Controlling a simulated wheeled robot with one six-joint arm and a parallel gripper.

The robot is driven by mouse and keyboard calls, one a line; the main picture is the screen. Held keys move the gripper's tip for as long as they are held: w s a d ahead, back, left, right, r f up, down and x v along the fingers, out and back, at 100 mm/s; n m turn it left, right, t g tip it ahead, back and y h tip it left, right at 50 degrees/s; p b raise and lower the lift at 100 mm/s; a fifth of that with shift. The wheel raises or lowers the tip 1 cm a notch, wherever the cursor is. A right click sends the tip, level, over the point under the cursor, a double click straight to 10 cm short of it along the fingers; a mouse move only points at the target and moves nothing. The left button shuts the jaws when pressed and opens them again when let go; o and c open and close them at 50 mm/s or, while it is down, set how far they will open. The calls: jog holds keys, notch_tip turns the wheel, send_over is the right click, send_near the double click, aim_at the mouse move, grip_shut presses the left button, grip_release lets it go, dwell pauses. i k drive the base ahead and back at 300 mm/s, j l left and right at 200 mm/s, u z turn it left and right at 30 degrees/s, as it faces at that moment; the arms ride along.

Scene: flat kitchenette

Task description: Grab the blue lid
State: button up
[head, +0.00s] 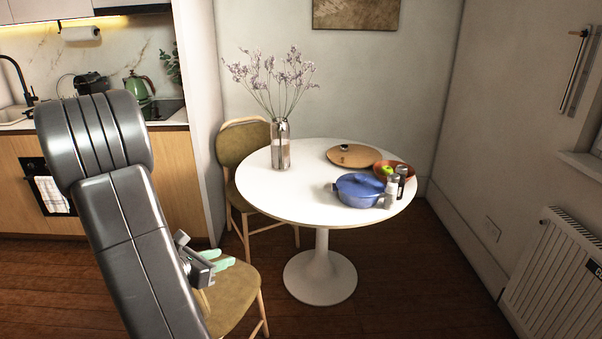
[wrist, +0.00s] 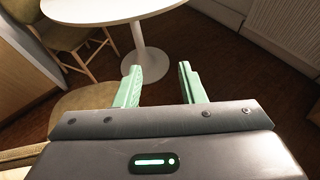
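A blue pot (head: 358,192) with its blue lid (head: 359,184) on top stands near the front right of the round white table (head: 290,205). My gripper (head: 226,259) is low, in front of the table and to the left of its pedestal, over the near chair. In the wrist view its two green fingers (wrist: 160,88) are apart with nothing between them. The pot and lid are outside the wrist view; only the table's edge (wrist: 110,18) and pedestal show there.
Beside the pot stand salt and pepper shakers (head: 391,194) and a bowl with fruit (head: 405,172). Behind is a round wooden board (head: 353,155). Chairs (head: 236,290) flank the table's left side. The table's front left is clear.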

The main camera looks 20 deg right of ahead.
aim_at(355, 184)
jog(key=i+l+u, duration=0.1)
jog(key=l+u, duration=0.15)
jog(key=l, duration=0.5)
jog(key=l+u, duration=0.25)
jog(key=l, duration=0.5)
jog(key=l+u, duration=0.25)
jog(key=l, duration=0.55)
jog(key=k+l+u, duration=0.15)
jog(key=l+u, duration=0.15)
jog(key=l, duration=0.45)
jog(key=k+l, duration=0.1)
jog(key=l, duration=0.45)
jog(key=k+l, duration=0.1)
jog(key=l, duration=0.5)
